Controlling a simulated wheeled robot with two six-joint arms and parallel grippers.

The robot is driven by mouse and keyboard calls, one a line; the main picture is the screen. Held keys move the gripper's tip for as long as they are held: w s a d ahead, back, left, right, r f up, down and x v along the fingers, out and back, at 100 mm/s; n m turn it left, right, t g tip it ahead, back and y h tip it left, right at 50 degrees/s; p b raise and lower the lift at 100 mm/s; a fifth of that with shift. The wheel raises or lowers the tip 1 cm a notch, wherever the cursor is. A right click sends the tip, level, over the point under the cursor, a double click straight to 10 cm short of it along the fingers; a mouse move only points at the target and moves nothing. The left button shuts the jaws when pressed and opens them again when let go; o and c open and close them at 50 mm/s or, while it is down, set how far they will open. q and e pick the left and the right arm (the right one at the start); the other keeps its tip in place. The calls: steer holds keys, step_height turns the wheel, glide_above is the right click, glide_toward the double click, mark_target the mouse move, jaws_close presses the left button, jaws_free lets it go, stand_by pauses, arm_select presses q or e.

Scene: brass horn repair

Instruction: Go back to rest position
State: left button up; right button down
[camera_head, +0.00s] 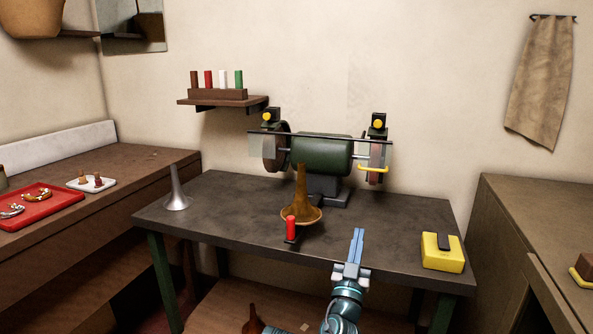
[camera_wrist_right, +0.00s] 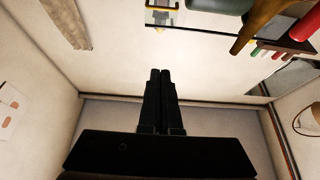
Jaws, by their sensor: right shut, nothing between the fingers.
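My right gripper (camera_head: 357,246) points up and away in front of the workbench, near its front edge. Its two fingers are together with nothing between them. In the right wrist view the shut fingers (camera_wrist_right: 160,102) stand out against the bare wall and ceiling. My left gripper is in neither view.
The dark workbench (camera_head: 237,230) carries a green grinder (camera_head: 322,154), a brass bell (camera_head: 301,200), a red-handled tool (camera_head: 291,229), a silver cone (camera_head: 176,192) and a yellow box (camera_head: 442,254). Side counters stand left, with a red tray (camera_head: 60,199), and right (camera_head: 535,215).

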steer(key=s+d+f+m+g+h, duration=0.1)
steer(key=s+d+f+g+h, duration=0.2)
steer(key=f+g, duration=0.5)
steer(key=s+d+f+m+g, duration=0.1)
steer(key=s+d+f+g, duration=0.4)
steer(key=f, duration=0.5)
steer(key=s+a+f+n+g+y, duration=0.45)
steer(key=s+a+f, duration=0.2)
steer(key=f, duration=0.35)
steer(key=s+a+f+n+g+y+p, duration=0.1)
steer(key=s+a+f+n+g+y, duration=0.3)
steer(key=s+a, duration=0.55)
step_height(320, 180, up, 17)
steer(key=w+n+p, duration=0.1)
steer(key=w+p, duration=0.1)
steer(key=p, duration=1.4)
steer(key=shift+a+g, duration=0.45)
